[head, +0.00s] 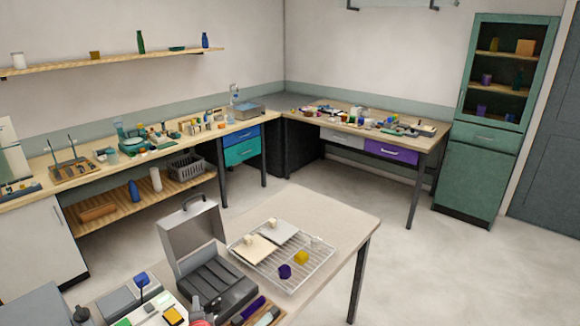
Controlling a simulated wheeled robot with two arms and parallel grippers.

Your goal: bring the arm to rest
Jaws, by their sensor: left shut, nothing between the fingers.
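My left arm shows as a grey shape at the bottom left corner of the head view. A small dark part beside it, at the lower edge, looks like my left gripper (80,314). It is shut and empty, left of the crowded end of the near table (335,222). Most of the arm is cut off by the frame. My right gripper is not in view.
On the near table stand an open grey case (215,285) and a wire rack (310,268) with a purple piece (285,271) and a yellow piece (301,257). Small items crowd its near left end. The floor (470,275) to the right is clear.

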